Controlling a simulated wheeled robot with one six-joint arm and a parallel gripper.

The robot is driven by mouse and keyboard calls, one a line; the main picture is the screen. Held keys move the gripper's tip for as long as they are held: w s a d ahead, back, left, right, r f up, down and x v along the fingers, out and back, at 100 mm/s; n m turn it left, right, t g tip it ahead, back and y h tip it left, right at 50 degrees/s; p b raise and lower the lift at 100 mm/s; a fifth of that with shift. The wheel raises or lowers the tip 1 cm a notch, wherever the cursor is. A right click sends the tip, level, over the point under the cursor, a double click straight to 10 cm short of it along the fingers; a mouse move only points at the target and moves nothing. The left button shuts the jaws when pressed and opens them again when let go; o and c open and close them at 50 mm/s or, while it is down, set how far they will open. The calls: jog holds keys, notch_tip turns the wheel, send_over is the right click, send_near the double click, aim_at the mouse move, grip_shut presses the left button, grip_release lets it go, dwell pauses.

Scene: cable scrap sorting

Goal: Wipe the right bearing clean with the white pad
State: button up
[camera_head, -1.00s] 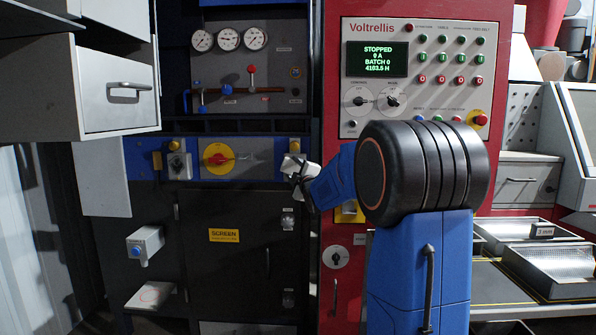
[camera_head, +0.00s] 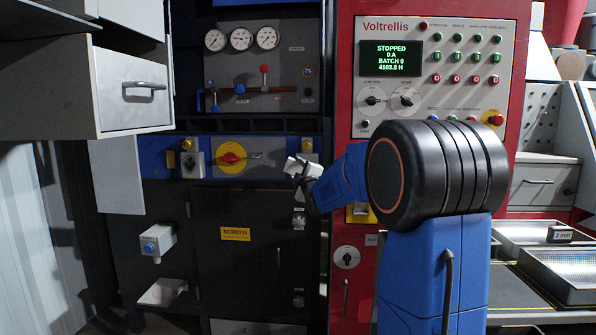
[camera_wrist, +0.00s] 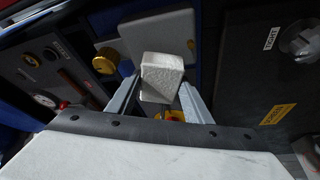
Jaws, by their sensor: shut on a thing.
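My gripper (camera_head: 302,177) is shut on the white pad (camera_head: 300,166), in front of the blue rail. In the wrist view, the pad (camera_wrist: 162,77) sits between the two fingers of my gripper (camera_wrist: 160,95) as a pale block. The right bearing (camera_head: 307,145) shows as a small brass-coloured part at the right end of the rail, just above and behind the pad. A brass round part (camera_wrist: 105,61) in the wrist view, apart from the pad, looks like this bearing. I cannot tell whether dirt is on it.
A matching brass part (camera_head: 187,144) sits at the rail's left end. A red and yellow switch (camera_head: 232,157) lies between them. Below is the dark screen door (camera_head: 235,235). A red control cabinet (camera_head: 343,100) stands to the right; a grey drawer (camera_head: 135,103) juts out at left.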

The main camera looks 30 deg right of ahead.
jog(key=shift+s+a, duration=0.65)
jog(key=shift+s, duration=0.35)
jog(key=shift+s+a, duration=0.65)
jog(key=shift+s, duration=0.3)
jog(key=shift+s+a, duration=0.45)
jog(key=shift+s, duration=0.2)
jog(key=shift+s+a, duration=0.4)
jog(key=shift+s, duration=0.2)
